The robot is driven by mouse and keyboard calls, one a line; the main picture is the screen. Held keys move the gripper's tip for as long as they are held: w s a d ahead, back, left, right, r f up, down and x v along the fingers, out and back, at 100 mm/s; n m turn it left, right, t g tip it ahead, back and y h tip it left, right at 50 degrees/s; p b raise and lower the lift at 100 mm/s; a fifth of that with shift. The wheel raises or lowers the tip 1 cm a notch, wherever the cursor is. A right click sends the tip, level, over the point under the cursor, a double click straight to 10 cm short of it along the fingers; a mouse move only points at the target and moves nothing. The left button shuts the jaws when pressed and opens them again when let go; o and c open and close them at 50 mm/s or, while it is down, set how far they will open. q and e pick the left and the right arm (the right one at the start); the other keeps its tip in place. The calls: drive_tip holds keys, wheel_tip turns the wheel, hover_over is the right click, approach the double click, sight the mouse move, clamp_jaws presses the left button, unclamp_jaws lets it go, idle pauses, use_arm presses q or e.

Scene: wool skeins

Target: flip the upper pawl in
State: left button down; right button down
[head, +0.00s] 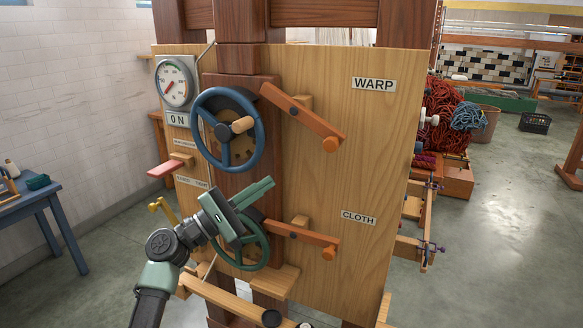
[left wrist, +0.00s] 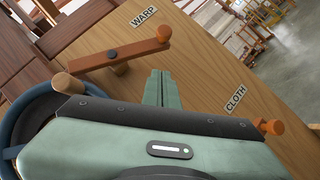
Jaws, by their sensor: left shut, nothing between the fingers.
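The upper pawl (head: 305,115) is a reddish-brown wooden bar under the WARP label. It slopes down to the right from beside the blue handwheel (head: 261,138) to an orange knob (head: 331,144). It also shows in the left wrist view (left wrist: 118,53). Whether its inner end touches the wheel's ratchet is unclear. The lower pawl (head: 308,238) lies by the CLOTH label, beside the green handwheel (head: 262,262). My left gripper (head: 272,184) is shut and empty. In the head view its fingertips appear below the upper pawl; in the left wrist view its fingers (left wrist: 158,88) are apart from the bar.
The wooden panel (head: 375,140) carries the WARP (head: 374,84) and CLOTH (head: 358,218) labels. A dial (head: 174,82) and a pink-ended lever (head: 166,168) are at its left. A blue table (head: 40,205) stands at far left. Red wool (head: 443,112) lies behind the panel.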

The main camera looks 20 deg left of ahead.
use_arm(q)
drive_tip(key=p, duration=0.4)
approach(316, 128)
drive_tip(key=w+d+f, duration=0.2)
drive_tip(key=d, duration=0.2)
drive_tip(key=shift+s+d+r+p, duration=0.1)
drive_tip(key=shift+d+r+p, duration=0.15)
drive_tip(key=shift+d+p, duration=0.35)
drive_tip(key=shift+s+d+r+p, duration=0.1)
drive_tip(key=shift+d+r+p, duration=0.15)
drive_tip(key=shift+d+p, duration=0.4)
